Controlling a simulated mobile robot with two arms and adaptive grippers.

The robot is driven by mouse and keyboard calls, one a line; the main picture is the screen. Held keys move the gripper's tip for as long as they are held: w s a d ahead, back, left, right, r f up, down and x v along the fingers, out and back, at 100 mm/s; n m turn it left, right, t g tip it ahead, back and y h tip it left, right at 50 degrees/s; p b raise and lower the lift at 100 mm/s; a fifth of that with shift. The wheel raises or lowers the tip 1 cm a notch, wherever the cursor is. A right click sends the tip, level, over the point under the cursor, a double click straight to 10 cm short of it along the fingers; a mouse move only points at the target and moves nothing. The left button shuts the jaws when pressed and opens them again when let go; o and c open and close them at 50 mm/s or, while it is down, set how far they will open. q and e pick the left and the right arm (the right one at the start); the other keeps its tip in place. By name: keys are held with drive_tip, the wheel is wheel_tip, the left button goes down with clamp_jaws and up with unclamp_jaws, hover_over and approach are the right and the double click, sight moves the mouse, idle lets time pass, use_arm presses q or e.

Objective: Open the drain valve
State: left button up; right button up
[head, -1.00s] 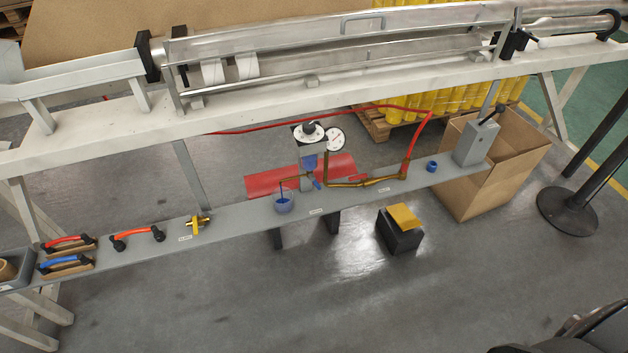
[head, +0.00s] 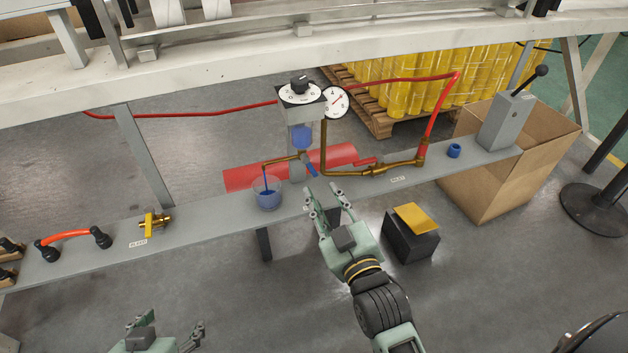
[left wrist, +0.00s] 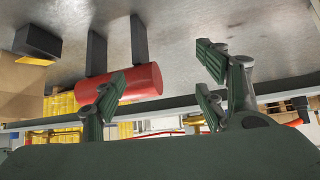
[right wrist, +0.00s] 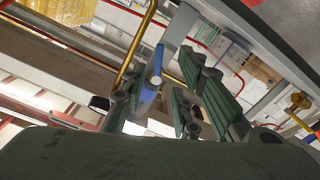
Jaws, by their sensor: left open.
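The blue drain valve lever (head: 311,169) hangs beneath the blue-bowled filter unit (head: 302,136) over the grey shelf. A thin brass pipe (head: 280,160) runs left from there to a clear cup with blue liquid (head: 267,194). My right gripper (head: 324,197) is open just below and in front of the lever, apart from it in the head view. In the right wrist view the blue lever (right wrist: 157,62) shows beyond the gap between the open fingers; contact cannot be told. My left gripper (head: 172,326) is open and empty at the bottom left, low in front of the shelf.
A red cylinder (head: 240,178) is behind the shelf. A black box with a yellow top (head: 412,238) stands on the floor right of my right arm.

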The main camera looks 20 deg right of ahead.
sight(313, 171)
drive_tip(key=w, duration=0.3)
drive_tip(key=w+b, duration=0.1)
drive_tip(key=w, duration=0.3)
drive_tip(key=shift+a+r, duration=0.15)
drive_tip(key=shift+w, duration=0.35)
use_arm(q)
drive_tip(key=w+d+r+t+h, duration=0.1)
drive_tip(key=w+d+r+t, duration=0.1)
drive_tip(key=w+r+t, duration=0.2)
wheel_tip(313, 171, up, 3)
drive_tip(key=shift+w+d+f+t, duration=0.2)
drive_tip(key=shift+w+t, duration=0.1)
drive_tip(key=shift+w, duration=0.55)
use_arm(e)
drive_tip(key=shift+c, duration=0.4)
